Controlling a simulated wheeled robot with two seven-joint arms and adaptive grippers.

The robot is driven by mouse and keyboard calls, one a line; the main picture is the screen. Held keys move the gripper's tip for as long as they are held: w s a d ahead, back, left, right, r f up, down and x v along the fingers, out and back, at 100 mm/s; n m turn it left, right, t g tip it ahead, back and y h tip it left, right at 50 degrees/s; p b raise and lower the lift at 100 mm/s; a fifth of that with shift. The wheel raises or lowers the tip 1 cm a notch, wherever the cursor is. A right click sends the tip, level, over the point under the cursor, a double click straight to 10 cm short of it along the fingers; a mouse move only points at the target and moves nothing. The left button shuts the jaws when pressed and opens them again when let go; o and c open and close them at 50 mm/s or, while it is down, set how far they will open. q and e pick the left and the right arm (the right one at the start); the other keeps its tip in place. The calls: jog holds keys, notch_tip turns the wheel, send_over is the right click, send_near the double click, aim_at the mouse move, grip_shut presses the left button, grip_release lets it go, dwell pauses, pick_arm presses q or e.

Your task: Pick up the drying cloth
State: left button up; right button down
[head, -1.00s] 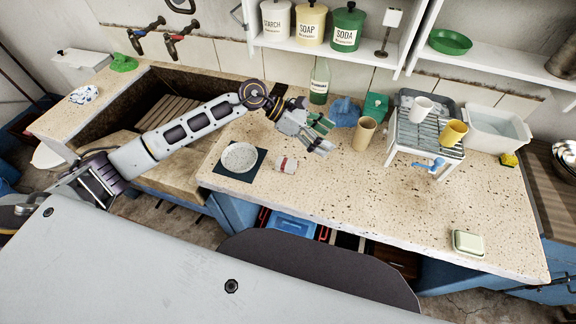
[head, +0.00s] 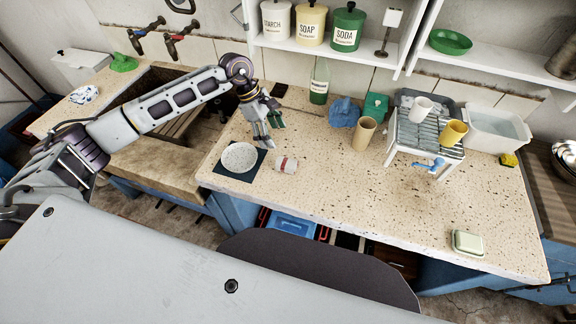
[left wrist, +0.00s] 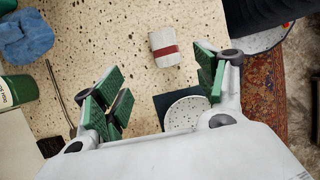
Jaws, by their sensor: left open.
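A small whitish roll-like item with a red band (head: 286,165) lies on the speckled counter, right of the bowl. It also shows in the left wrist view (left wrist: 164,47). A crumpled blue cloth (head: 343,113) lies at the back of the counter and shows at the wrist view's upper left (left wrist: 25,37). I cannot tell which is the drying cloth. My left gripper (head: 268,137) is open and empty, above the counter behind the bowl. In the left wrist view its green-padded fingers (left wrist: 158,88) are spread wide, with the banded item beyond them.
A speckled bowl (head: 239,157) sits on a dark mat (head: 222,172). A green bottle (head: 320,82), tan cup (head: 364,133) and dish rack (head: 428,135) stand farther right. The sink (head: 150,85) is left. The counter's front right is mostly clear, with a soap dish (head: 468,243).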

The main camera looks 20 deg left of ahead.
pick_arm(q)
jog(key=p, duration=0.1)
send_over(287, 162)
jog(key=a, duration=0.2)
jog(key=f, duration=0.7)
jog(key=shift+w, duration=0.35)
jog(key=shift+d+f, duration=0.1)
jog(key=shift+f, duration=0.3)
pick_arm(e)
jog(key=shift+s+a+r, duration=0.1)
jog(key=shift+a+r, duration=0.3)
jog(key=shift+r, duration=0.2)
pick_arm(q)
jog(key=shift+f, duration=0.15)
jog(key=shift+s+d+f+p, duration=0.25)
jog(key=shift+f+p, duration=0.15)
jog(key=shift+f, duration=0.15)
jog(key=x, duration=0.2)
jog(key=shift+s+d+f+p, duration=0.1)
jog(key=shift+s+f+p, duration=0.1)
jog(key=shift+f+p, duration=0.15)
jog(key=shift+d+f, duration=0.15)
jog(key=shift+f, duration=0.35)
pick_arm(e)
jog(key=shift+a+r, duration=0.4)
jog(key=shift+r, duration=0.35)
pick_arm(q)
jog(key=shift+c, duration=0.2)
pick_arm(e)
jog(key=shift+d, duration=0.15)
